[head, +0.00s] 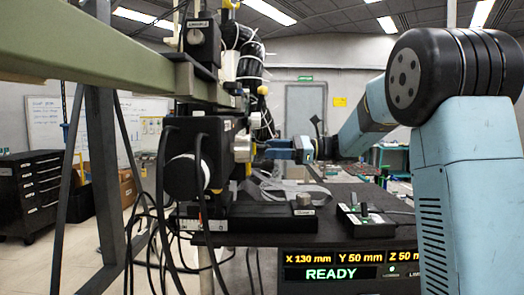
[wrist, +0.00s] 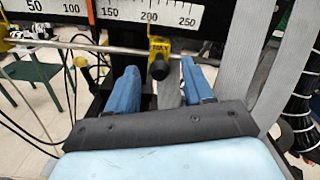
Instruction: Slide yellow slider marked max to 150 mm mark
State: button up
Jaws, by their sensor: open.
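The yellow slider marked MAX (wrist: 159,46) sits on a thin metal rod (wrist: 115,49) below a white scale (wrist: 165,14) in the wrist view. It has a black round knob (wrist: 159,69) facing me. In the picture the slider lies just right of the 200 label; the 150 mark (wrist: 112,13) is to its left. My gripper (wrist: 159,68) is open, with one blue finger on each side of the knob and visible gaps. In the head view my gripper (head: 270,148) points left at the apparatus; the slider cannot be told clearly there.
Grey ribbon cables (wrist: 250,55) hang close to the right finger. A yellow knob (wrist: 81,61) and thin cables are at left. In the head view, a black table (head: 265,237) holds a control box (head: 362,218); a display reads X 130 mm, Y 50 mm, READY.

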aim_at(261, 149)
jog(key=shift+a, duration=2.05)
grip_shut()
